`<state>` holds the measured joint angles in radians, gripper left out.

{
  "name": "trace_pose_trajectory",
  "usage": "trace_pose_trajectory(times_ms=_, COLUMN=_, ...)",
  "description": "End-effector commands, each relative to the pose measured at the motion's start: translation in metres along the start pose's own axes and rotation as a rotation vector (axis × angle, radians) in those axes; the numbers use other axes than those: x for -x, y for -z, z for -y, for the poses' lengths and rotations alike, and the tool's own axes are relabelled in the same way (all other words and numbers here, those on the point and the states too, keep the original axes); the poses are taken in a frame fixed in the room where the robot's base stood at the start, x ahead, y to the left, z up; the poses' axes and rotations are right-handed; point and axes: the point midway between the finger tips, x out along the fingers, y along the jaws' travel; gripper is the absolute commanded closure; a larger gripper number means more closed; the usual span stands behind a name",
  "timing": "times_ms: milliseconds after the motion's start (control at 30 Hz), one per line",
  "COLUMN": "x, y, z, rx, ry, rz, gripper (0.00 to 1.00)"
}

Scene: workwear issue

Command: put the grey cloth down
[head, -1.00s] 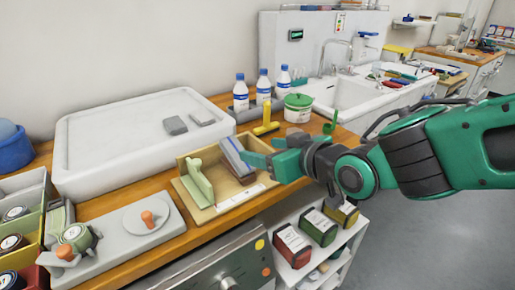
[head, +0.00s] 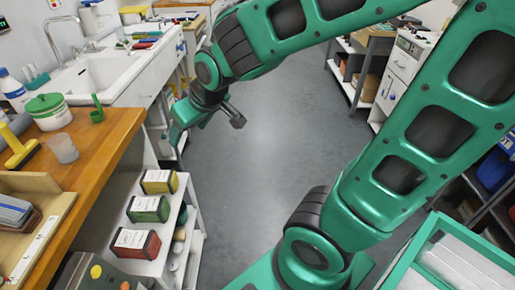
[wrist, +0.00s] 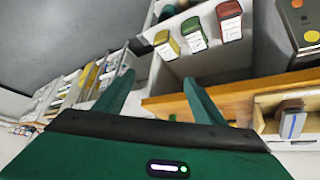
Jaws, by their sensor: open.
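A folded grey piece with a blue tint (head: 12,210), which looks like the grey cloth, lies on a brown piece in the wooden tray (head: 52,212) at the left edge of the head view. In the wrist view the grey piece (wrist: 292,118) shows a blue stripe and sits in the tray (wrist: 268,100) at the right. My gripper (head: 207,125) is open and empty, over the aisle to the right of the bench. In the wrist view the fingers (wrist: 158,88) stand apart with nothing between them.
A shelf unit with yellow (head: 159,182), green (head: 149,209) and red (head: 135,243) boxes stands beside the bench. The grey floor (head: 265,150) is clear.

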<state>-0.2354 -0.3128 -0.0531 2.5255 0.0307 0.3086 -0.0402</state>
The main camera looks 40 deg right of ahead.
Motion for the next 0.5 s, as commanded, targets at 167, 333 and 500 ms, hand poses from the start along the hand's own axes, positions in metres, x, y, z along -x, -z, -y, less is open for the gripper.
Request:
trace_pose_trajectory(times_ms=167, x=0.044, y=-0.095, z=-0.099, rx=-0.302, ry=-0.145, rz=0.258, gripper=0.36)
trace_pose_trajectory(times_ms=333, x=0.093, y=-0.177, z=-0.130, rx=-0.561, ry=-0.196, rz=0.461, gripper=0.36)
trace_pose_trajectory(times_ms=500, x=0.122, y=-0.218, z=-0.130, rx=-0.708, ry=-0.199, rz=0.569, gripper=0.36)
